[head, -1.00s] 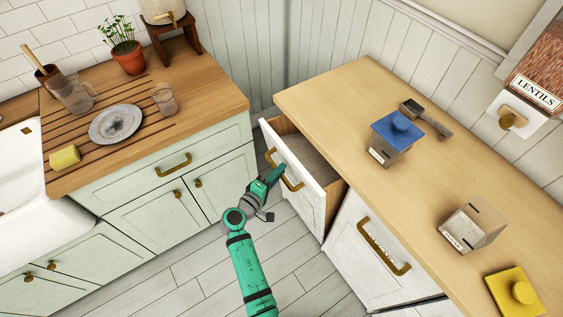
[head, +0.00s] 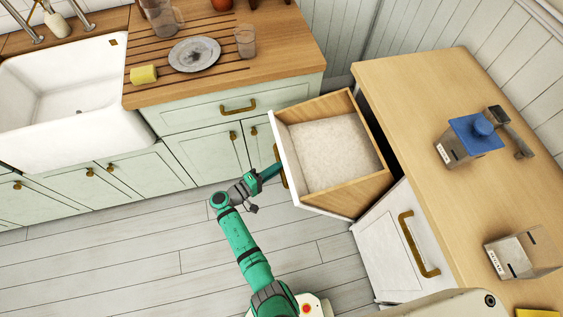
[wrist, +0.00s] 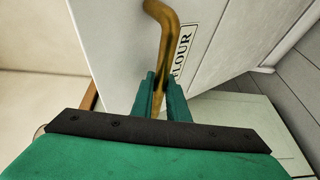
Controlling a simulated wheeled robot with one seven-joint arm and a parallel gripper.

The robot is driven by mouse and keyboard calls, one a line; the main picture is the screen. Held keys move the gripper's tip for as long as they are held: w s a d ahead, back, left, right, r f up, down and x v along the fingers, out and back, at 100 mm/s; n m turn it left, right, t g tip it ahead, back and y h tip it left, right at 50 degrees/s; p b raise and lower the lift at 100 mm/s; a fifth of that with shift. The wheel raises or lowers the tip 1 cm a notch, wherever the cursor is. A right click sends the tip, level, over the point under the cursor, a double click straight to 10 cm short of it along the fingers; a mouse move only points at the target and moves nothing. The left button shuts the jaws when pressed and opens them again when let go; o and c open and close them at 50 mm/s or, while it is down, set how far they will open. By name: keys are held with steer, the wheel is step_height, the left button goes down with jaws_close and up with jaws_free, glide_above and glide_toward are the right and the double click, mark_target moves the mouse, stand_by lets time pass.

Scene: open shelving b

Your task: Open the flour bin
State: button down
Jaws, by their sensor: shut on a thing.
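The flour bin (head: 354,192) is a tilted-out or pulled-out drawer with a white front and wooden sides, standing well open from the right counter. Pale flour (head: 335,150) fills its inside. Its front carries a brass handle (wrist: 163,30) and a label reading FLOUR (wrist: 182,50) in the wrist view. My gripper (head: 276,172) is at the front of the bin, shut on the brass handle. In the wrist view my gripper's fingers (wrist: 160,92) lie on both sides of the handle's lower part.
Beside the bin is a closed white front with a brass handle (head: 418,245). The right counter (head: 400,95) holds a blue-lidded canister (head: 460,145) and an open clear canister (head: 525,252). A white sink (head: 60,100) and green cabinets (head: 215,135) stand left. The floor between is clear.

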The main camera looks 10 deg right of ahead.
steer(key=shift+f, duration=0.2)
steer(key=c, duration=1.7)
jaws_free()
steer(key=shift+c, duration=0.2)
steer(key=shift+r, duration=0.1)
steer(key=shift+a, duration=0.2)
steer(key=v, duration=1)
steer(key=shift+s+a, duration=0.2)
steer(key=shift+s, duration=0.05)
